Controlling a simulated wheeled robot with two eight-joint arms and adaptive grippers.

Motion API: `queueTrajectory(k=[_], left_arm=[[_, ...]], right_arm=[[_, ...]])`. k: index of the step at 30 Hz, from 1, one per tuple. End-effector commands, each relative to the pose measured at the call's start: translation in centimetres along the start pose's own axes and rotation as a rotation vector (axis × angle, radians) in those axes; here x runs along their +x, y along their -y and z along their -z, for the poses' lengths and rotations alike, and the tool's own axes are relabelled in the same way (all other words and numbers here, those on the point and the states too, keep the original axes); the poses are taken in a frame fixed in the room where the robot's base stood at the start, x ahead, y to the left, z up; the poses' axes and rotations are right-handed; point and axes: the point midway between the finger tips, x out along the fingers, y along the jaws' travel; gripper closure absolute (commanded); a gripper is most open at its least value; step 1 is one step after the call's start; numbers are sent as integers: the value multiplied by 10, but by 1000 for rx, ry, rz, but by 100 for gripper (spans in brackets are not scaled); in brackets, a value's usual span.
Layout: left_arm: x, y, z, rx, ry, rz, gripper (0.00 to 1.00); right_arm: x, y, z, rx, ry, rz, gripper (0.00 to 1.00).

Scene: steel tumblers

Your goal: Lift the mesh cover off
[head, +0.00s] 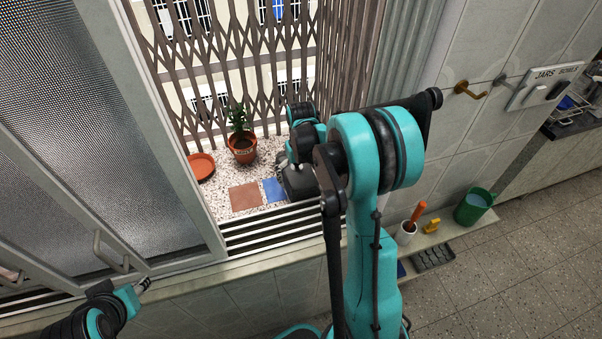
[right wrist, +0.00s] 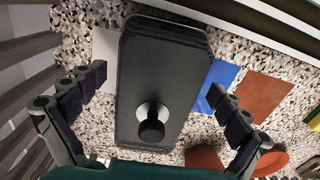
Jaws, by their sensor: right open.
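The dark mesh cover (right wrist: 165,65) lies on the speckled ledge in the right wrist view. It is a rounded rectangular block with a black knob (right wrist: 151,130) on a pale collar. In the head view the cover (head: 299,184) shows partly, behind my right arm and beside a blue tile. My right gripper (right wrist: 158,88) is open, with one finger on each side of the cover and nothing between the pads but the view of it; I cannot tell its height above the knob. In the head view this gripper (head: 290,160) is mostly hidden. My left gripper (head: 138,287) is at the lower left, its fingers unclear.
A potted plant (head: 242,148) and an orange saucer (head: 201,167) stand on the ledge left of the cover. A folding metal grille (head: 215,60) closes the back. The sliding window frame (head: 165,150) borders the opening at left. A green bucket (head: 474,207) stands at right.

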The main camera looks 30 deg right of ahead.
Motion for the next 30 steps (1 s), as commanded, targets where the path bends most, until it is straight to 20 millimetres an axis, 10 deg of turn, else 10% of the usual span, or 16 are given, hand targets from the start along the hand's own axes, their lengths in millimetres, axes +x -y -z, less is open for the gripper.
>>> queueTrajectory(k=[5, 11, 30], left_arm=[[0, 0, 0, 0, 0, 0, 60], [0, 0, 0, 0, 0, 0, 60], [-13, 0, 9, 0, 0, 0, 60]], right_arm=[[0, 0, 0, 0, 0, 0, 0], [0, 0, 0, 0, 0, 0, 48], [-23, 0, 0, 0, 0, 0, 48]])
